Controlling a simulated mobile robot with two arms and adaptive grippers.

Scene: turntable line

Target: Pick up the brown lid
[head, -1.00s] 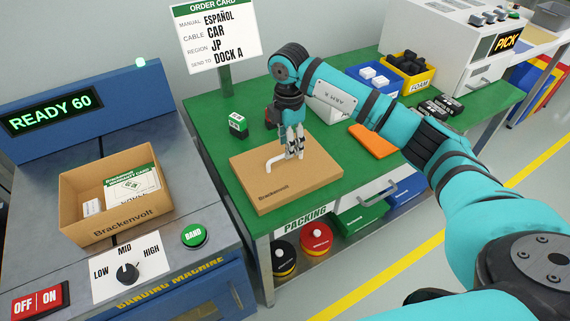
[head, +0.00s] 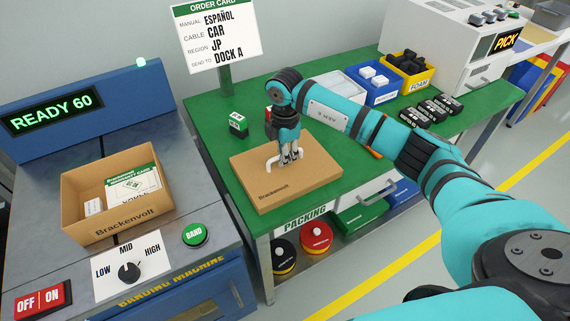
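The brown lid (head: 315,182) lies flat on the green packing table, printed "Brackenvolt" at its front. A white bar handle (head: 268,164) stands on its top. My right gripper (head: 289,160) points down at the handle, with its fingertips at the bar and hiding part of it. The fingers are too small here to tell whether they are shut on it. My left gripper is out of view.
An open brown box (head: 117,230) with a manual card and a small white item stands on the banding machine (head: 200,283) at left. A green-and-black small box (head: 237,124) sits behind the lid. Blue (head: 385,97) and yellow (head: 428,80) bins stand at the back right.

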